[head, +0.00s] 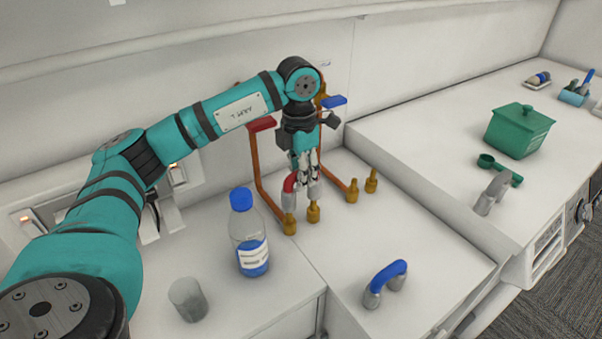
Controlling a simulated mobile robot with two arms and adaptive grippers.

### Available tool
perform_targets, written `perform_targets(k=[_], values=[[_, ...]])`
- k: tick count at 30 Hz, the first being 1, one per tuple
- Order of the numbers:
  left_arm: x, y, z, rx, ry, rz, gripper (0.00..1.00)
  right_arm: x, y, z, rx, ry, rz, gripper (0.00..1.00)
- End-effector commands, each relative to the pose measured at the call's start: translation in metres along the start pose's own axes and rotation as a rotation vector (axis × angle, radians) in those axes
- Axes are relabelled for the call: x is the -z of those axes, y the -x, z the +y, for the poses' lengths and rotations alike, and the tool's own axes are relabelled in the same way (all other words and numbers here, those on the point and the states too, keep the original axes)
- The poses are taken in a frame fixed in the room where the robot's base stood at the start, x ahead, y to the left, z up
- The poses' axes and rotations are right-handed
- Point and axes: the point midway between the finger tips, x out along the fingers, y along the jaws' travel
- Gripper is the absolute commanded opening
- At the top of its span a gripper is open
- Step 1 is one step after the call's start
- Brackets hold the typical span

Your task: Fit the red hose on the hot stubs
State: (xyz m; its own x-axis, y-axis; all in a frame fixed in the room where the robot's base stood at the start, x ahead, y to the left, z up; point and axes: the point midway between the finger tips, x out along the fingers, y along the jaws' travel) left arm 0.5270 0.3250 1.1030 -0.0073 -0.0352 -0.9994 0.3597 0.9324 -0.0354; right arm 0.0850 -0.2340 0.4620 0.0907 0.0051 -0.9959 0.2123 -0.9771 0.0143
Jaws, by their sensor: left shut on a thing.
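The red hose (289,183) is a short bent piece with grey end sleeves. My left gripper (303,179) points down and is shut on it, hiding much of its middle. The hose's ends hang just over the two front-left brass stubs, the left one (289,225) and its neighbour (313,212). I cannot tell whether the sleeves touch the stubs. A copper pipe with a red handle (261,124) runs down to the left stub. Two more brass stubs (352,191) (371,180) stand to the right, by the pipe with the blue handle (334,101). My right gripper is not in view.
A blue-capped bottle (249,238) and a grey cup (187,299) stand left of the stubs. A grey bent piece (491,193), green scoop (500,169) and green pot (519,131) are on the raised right counter.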

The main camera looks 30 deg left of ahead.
Motion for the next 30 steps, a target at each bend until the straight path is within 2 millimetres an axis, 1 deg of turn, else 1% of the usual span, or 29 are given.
perform_targets(k=[30], values=[[0.0,-0.026,0.001,0.0,0.0,-0.001,0.0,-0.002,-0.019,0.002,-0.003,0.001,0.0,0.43]])
